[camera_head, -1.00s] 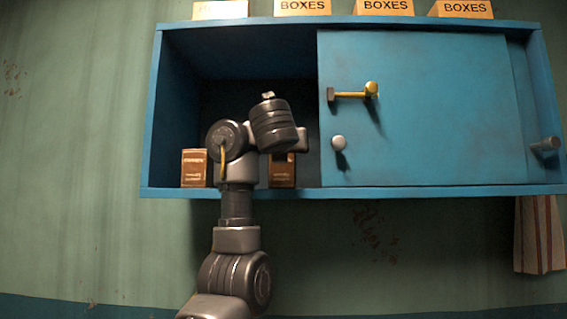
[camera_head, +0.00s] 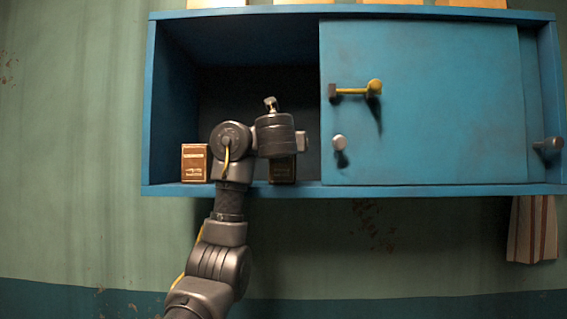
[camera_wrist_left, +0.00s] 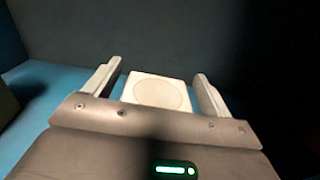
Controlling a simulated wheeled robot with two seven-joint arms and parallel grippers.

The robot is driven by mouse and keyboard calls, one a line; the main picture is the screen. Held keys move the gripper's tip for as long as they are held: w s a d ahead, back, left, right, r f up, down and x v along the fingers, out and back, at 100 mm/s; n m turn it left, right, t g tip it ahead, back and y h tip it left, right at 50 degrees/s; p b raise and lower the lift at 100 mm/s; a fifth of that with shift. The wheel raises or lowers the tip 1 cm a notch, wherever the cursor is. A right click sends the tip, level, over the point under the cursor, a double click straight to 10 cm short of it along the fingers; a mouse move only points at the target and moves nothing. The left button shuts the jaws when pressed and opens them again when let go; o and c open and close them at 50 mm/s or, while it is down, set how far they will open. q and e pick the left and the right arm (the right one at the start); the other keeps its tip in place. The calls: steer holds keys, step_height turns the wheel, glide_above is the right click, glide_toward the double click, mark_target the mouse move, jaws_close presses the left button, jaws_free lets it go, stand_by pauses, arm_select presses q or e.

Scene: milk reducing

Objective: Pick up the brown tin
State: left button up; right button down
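Two brown tins stand upright on the floor of the open left part of the blue cabinet. The left tin (camera_head: 195,163) shows fully in the head view. The right tin (camera_head: 283,170) is partly covered by my left arm. In the left wrist view, a tin with a pale square top and a round ring (camera_wrist_left: 157,92) sits between the fingers of my left gripper (camera_wrist_left: 157,70). The fingers are spread, with a gap visible on each side of it. In the head view this gripper is hidden behind my wrist. My right gripper is not in view.
The blue cabinet (camera_head: 240,191) hangs on a green wall. Its door panel (camera_head: 430,110), with a yellow handle (camera_head: 355,90) and a grey knob (camera_head: 339,142), covers the right part. A striped cloth (camera_head: 532,228) hangs below at right. A dark shape (camera_wrist_left: 6,105) stands at the wrist view's left edge.

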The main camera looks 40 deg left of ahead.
arm_select(q)
steer(key=c, duration=1.2)
steer(key=shift+o, duration=0.2)
steer(key=shift+a+r, duration=0.1)
steer(key=shift+r, duration=0.35)
step_height(320, 180, up, 3)
steer(key=shift+s+f, duration=0.15)
steer(key=shift+f, duration=0.05)
steer(key=s+d+r+b, duration=0.2)
steer(key=s+r+b, duration=0.1)
steer(key=s, duration=0.3)
steer(key=s+d+r+b, duration=0.3)
steer(key=s+r+b, duration=0.1)
steer(key=s+r, duration=0.2)
steer(key=shift+s+d+r, duration=0.25)
steer(key=shift+s+d, duration=0.05)
steer(key=shift+s, duration=0.05)
